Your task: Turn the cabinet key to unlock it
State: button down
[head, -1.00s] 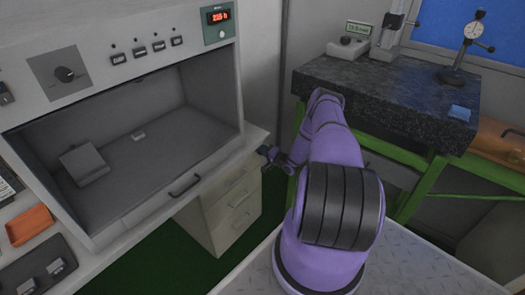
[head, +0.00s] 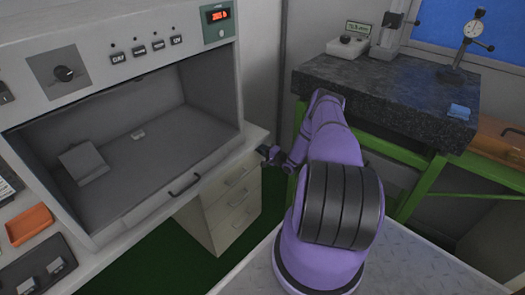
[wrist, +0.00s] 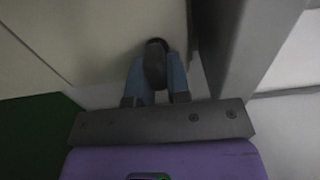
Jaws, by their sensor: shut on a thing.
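The beige drawer cabinet (head: 232,212) stands under the bench on the left. Its pale face (wrist: 95,35) fills the upper left of the wrist view. My gripper (wrist: 157,68) is close to this face, its two blue-grey fingers closed on the dark, rounded head of the key (wrist: 155,58). The key's shaft and the lock are hidden, so I cannot tell how far it is turned. In the head view, my gripper (head: 268,153) is small at the cabinet's upper right edge, and the key cannot be made out there.
Above the cabinet is a grey test chamber (head: 150,150) with an open front and a black handle (head: 184,185). A dark granite table (head: 385,95) on a green frame (head: 425,190) stands to the right of my arm. A grey post (wrist: 245,50) is close to the right of my gripper.

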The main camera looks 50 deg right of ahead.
jog(key=c, duration=1.1)
grip_release()
jog(key=s, duration=0.7)
jog(key=s+d, duration=0.1)
jog(key=s, duration=0.2)
jog(key=shift+s, duration=0.4)
